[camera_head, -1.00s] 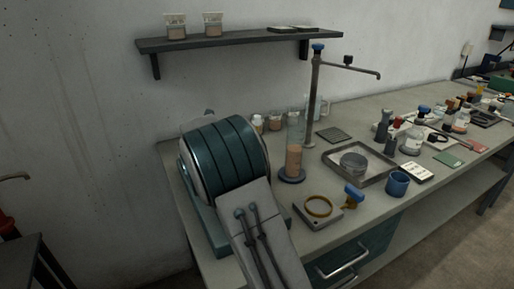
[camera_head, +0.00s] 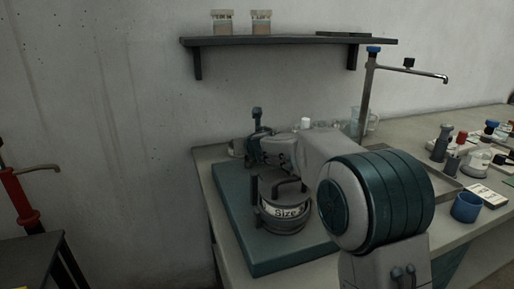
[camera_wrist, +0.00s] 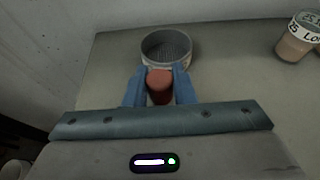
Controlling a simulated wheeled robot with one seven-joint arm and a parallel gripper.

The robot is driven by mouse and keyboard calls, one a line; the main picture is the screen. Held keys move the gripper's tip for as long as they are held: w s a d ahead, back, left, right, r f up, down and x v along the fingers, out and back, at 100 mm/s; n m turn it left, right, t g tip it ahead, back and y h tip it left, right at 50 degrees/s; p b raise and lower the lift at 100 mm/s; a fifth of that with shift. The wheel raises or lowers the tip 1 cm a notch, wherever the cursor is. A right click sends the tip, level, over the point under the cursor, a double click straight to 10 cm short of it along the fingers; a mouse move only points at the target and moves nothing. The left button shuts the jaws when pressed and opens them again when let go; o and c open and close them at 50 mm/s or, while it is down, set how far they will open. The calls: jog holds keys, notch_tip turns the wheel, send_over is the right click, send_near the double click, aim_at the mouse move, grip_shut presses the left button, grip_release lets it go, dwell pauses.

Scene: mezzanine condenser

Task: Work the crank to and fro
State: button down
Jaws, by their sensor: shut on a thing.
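My gripper (camera_wrist: 159,88) has its two blue fingers shut on a short reddish-brown cylinder (camera_wrist: 160,86), which looks like the crank's grip. The rest of the crank is hidden under it and my wrist. Just beyond the fingers in the wrist view is a round metal sieve (camera_wrist: 167,46) with a mesh floor. In the head view, a device on a teal base plate (camera_head: 262,240) carries a round drum (camera_head: 284,218) labelled "Size". My arm reaches over its back, and the fingers cannot be made out there.
A labelled jar (camera_wrist: 297,38) stands right of the sieve in the wrist view. A blue mug (camera_head: 467,207), bottles and a tap stand (camera_head: 367,95) are at the right of the bench. A wall shelf (camera_head: 290,40) hangs above. A red-handled fixture (camera_head: 20,200) is at far left.

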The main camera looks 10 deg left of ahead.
jog(key=n+y, duration=0.1)
jog(key=a+n+g+y+b, duration=0.1)
jog(key=shift+s+a+n+g+y, duration=0.25)
jog(key=shift+n+g+y, duration=0.05)
jog(key=shift+s+a+n+g+y, duration=0.2)
jog(key=shift+a+n+g+y, duration=0.05)
jog(key=shift+n+g+y, duration=0.25)
jog(key=shift+s+a+n+g+y, duration=0.15)
jog(key=shift+a+n+g+y, duration=0.1)
jog(key=shift+n+g+y, duration=0.25)
jog(key=shift+s+a+n+g+y, duration=0.25)
jog(key=shift+n+g, duration=0.15)
jog(key=shift+n, duration=0.1)
jog(key=shift+s+a+n+g+y, duration=0.15)
jog(key=shift+s+n+g, duration=0.05)
jog(key=shift+n+g, duration=0.25)
jog(key=c, duration=1.2)
grip_release()
jog(key=shift+p+v, duration=0.3)
jog(key=shift+v, duration=3.45)
